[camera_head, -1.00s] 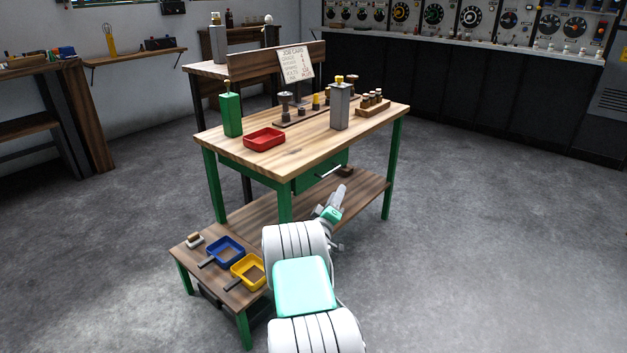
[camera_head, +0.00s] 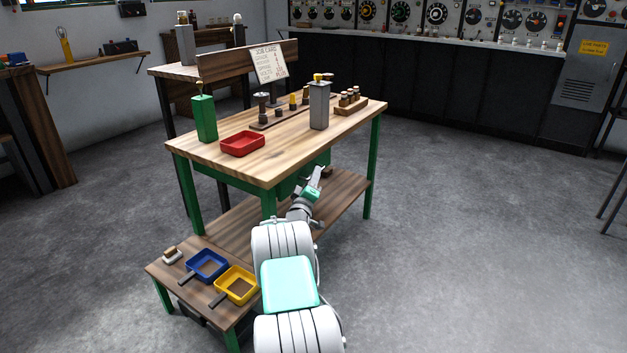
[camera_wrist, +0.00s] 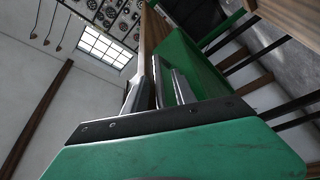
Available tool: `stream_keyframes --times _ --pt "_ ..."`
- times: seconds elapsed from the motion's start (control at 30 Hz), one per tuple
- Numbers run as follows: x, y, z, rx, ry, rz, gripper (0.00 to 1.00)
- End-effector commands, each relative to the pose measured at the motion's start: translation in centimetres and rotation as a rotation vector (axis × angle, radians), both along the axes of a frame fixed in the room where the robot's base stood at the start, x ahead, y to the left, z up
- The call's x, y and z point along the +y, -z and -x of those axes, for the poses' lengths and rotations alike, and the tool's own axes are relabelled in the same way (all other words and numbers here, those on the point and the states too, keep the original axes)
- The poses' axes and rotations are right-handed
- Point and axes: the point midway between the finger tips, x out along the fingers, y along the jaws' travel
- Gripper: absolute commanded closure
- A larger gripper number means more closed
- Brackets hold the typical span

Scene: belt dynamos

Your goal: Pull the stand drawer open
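The stand is a wooden-topped bench (camera_head: 290,150) with green legs. Its green drawer (camera_head: 288,186) is under the top, partly hidden by my arm; it looks closed. In the wrist view a green face (camera_wrist: 195,65) lies just past the fingers. My gripper (camera_head: 316,174) is at the drawer front, under the top's edge, over the lower shelf. In the wrist view its metal fingers (camera_wrist: 160,85) stand apart with a narrow gap.
The top holds a red tray (camera_head: 242,144), a green box (camera_head: 204,118), a grey block (camera_head: 319,105) and a wooden rack (camera_head: 351,104). A low side table (camera_head: 200,290) with blue and yellow trays stands at front left.

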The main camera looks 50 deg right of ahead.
Motion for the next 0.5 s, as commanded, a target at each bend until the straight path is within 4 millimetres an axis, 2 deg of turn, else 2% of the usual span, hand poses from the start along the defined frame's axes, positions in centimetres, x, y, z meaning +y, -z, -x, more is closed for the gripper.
stream_keyframes --times 0.17,0.5 --pt "-0.05 -0.01 0.09 0.001 0.002 -0.001 0.69" --pt "-0.09 0.01 0.17 0.001 0.003 -0.001 0.97"
